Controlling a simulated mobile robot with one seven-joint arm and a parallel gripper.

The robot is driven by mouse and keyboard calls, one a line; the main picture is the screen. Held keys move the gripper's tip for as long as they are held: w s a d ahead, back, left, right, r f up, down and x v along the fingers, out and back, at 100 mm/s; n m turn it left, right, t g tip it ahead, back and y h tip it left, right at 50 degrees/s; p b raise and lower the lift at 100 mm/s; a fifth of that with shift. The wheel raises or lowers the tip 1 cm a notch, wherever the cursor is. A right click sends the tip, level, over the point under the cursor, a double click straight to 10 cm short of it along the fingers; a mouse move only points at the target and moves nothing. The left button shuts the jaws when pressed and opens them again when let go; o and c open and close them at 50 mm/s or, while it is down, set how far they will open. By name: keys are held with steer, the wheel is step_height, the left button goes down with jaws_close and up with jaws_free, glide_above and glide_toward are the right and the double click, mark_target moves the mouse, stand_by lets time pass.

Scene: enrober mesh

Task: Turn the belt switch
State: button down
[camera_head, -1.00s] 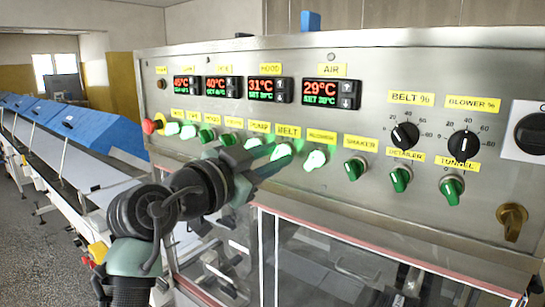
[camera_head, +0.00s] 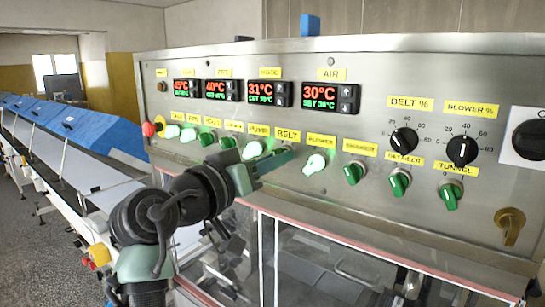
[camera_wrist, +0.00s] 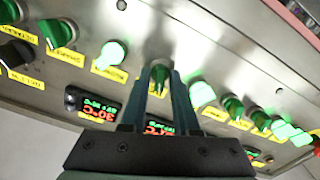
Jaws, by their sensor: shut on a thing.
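The belt switch is a knob on the steel front panel, below the yellow BELT label (camera_head: 288,136). In the head view my gripper (camera_head: 284,158) covers it. In the wrist view the belt switch (camera_wrist: 160,73) shows as a dark green knob between my two fingertips (camera_wrist: 161,84). My gripper is shut on it, one finger on each side. The knob looks darker than the glowing switches on either side; its exact angle is hard to tell.
The lit blower switch (camera_head: 314,164) is just right of my gripper, and the lit pump switch (camera_head: 252,150) just left. The shaker switch (camera_head: 354,173) is further right. A red button (camera_head: 149,129) is at the panel's left end. Glass doors are below the panel.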

steer(key=shift+n, duration=1)
steer(key=shift+f, duration=0.1)
steer(key=c, duration=0.9)
jaws_free()
steer(key=b+v, duration=0.5)
steer(key=v, duration=0.8)
